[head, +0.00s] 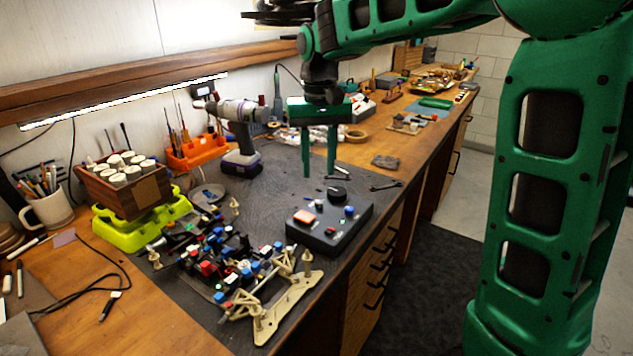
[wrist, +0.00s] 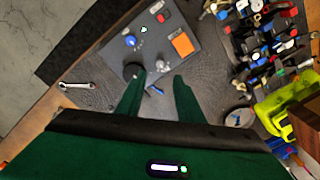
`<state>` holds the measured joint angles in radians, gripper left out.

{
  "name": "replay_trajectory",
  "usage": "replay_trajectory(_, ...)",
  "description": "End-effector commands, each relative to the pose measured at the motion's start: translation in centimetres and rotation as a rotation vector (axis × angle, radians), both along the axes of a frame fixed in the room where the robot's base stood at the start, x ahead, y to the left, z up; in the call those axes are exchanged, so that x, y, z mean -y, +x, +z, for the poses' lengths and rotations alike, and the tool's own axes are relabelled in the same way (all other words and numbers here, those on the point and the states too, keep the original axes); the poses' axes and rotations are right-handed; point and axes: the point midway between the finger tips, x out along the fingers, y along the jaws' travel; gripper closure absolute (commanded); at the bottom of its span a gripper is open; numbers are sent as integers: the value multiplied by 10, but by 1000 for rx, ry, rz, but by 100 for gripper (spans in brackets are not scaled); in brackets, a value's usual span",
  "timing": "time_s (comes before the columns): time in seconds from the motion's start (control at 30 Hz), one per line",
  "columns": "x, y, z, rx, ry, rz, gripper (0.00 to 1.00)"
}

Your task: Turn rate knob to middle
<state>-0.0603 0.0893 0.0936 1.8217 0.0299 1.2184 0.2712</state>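A dark control box (head: 325,240) lies on the black mat in the head view, and it also shows at the top of the wrist view (wrist: 205,60). It carries a blue knob (wrist: 130,41) with small marks beside it, a large black knob (head: 337,193), an orange square button (wrist: 183,44) and a small silver knob or switch (wrist: 163,65). Labels are too small to read, so I cannot tell which one is the rate knob. My gripper (head: 319,173) points down, open and empty, behind the box's far edge. In the wrist view its left fingertip appears beside the black knob; contact is unclear.
An RC car chassis (head: 240,265) lies left of the box. A cordless drill (head: 240,140) and an orange tool holder (head: 195,152) stand behind. A wrench (wrist: 77,85) lies near the box. The bench drops off just right of the box.

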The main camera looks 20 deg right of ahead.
Motion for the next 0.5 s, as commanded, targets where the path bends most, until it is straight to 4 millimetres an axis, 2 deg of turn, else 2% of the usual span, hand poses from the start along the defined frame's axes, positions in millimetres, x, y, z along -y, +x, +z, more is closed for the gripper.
replay_trajectory(0.1, 0, 1, 14, 2, 0, 0, 66)
replay_trajectory(0.2, 0, 0, 19, 0, 0, 0, 66)
replay_trajectory(0.5, 0, 0, 21, -1, 0, 0, 66)
